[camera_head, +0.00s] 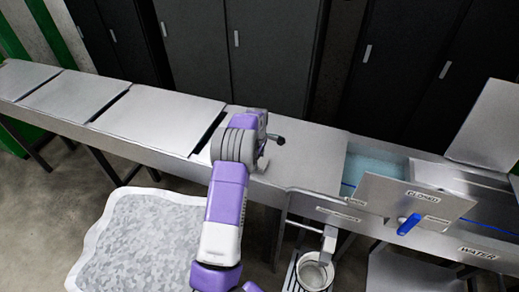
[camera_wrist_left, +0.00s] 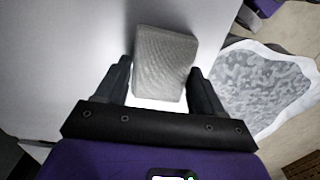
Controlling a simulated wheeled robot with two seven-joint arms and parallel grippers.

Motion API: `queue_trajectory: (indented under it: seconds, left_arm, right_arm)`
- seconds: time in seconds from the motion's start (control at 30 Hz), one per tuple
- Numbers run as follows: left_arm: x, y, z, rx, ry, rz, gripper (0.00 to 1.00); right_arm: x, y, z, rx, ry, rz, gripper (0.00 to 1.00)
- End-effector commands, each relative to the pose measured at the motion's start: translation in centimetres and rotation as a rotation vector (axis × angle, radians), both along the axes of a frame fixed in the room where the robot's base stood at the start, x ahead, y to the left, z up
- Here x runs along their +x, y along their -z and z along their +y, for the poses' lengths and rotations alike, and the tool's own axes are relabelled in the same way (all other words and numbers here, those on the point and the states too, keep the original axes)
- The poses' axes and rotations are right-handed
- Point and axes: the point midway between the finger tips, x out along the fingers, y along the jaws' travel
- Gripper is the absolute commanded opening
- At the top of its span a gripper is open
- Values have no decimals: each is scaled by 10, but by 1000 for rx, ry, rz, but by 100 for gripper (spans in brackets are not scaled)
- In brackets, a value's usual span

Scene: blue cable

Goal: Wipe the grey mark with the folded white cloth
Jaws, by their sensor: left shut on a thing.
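The folded white cloth (camera_wrist_left: 165,62) shows in the left wrist view as a ribbed, pale grey-looking block. My left gripper (camera_wrist_left: 160,72) is shut on it, one dark finger on each side, above a pale grey surface. In the head view my left wrist (camera_head: 240,142) is over the metal counter (camera_head: 170,112); the wrist mostly hides the gripper and cloth. I cannot tell whether the cloth touches the surface. I cannot make out the grey mark in either view. My right gripper is not in view.
A white-edged bin with mottled grey contents (camera_head: 150,240) stands in front of the counter. To the right are a water basin (camera_head: 375,165), a panel labelled CLOSED (camera_head: 385,197) with a blue handle (camera_head: 409,224), and a round metal cup (camera_head: 313,275). Dark cabinets (camera_head: 270,50) stand behind.

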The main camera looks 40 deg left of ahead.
Motion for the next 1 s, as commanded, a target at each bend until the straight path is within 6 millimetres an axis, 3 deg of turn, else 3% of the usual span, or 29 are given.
queue_trajectory:
  seconds: [0.1, 0.6, 1.0]
  left_arm:
    - [-1, -24, 2, 1, -3, -3, 40]
    - [-6, -67, 7, 1, -14, -2, 40]
    - [-9, -81, 10, 0, -19, 0, 40]
  right_arm:
    - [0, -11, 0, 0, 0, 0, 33]
    - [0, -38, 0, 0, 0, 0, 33]
    - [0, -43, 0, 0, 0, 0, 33]
